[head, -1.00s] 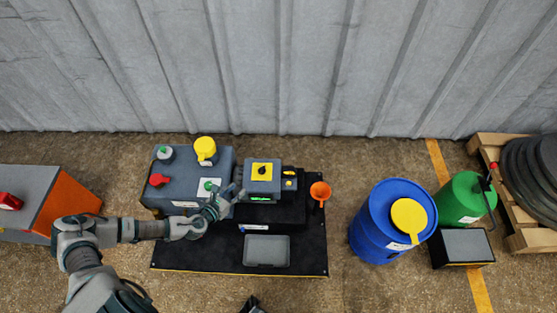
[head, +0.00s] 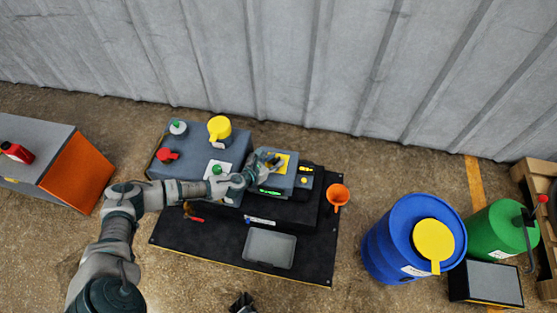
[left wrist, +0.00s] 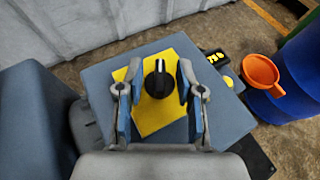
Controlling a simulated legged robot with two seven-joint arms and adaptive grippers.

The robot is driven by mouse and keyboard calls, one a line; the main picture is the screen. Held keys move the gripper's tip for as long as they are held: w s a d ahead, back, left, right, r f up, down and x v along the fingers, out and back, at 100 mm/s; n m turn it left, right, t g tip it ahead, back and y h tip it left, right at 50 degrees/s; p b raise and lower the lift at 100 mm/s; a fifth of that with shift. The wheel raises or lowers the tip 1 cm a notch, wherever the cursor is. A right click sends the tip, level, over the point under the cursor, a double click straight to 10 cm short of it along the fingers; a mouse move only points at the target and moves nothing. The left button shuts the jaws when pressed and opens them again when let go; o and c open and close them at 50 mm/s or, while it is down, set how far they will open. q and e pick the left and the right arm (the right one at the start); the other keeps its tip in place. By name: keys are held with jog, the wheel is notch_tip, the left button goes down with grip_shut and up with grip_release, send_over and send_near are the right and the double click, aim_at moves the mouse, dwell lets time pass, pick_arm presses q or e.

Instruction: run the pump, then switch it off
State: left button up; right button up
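The pump unit is a grey box (head: 290,187) with a yellow plate (head: 283,160) on top and a green lit strip on its front. In the left wrist view a black rotary knob (left wrist: 158,79) with a white mark stands on the yellow plate (left wrist: 150,118). The mark points roughly away from the gripper. My left gripper (head: 268,162) is over the box; in the left wrist view its fingers (left wrist: 159,70) are open, one on each side of the knob, with gaps visible. A dark tip at the bottom edge may be my right gripper (head: 243,303); its state is unclear.
A larger grey cabinet (head: 190,150) with a red handle (head: 167,155) and yellow-capped part (head: 219,128) adjoins at left. An orange funnel (head: 337,195), grey tray (head: 269,248), blue drum (head: 398,250) and green can (head: 497,232) stand right and front.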

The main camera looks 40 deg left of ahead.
pick_arm(q)
jog(key=shift+w, duration=0.1)
grip_shut()
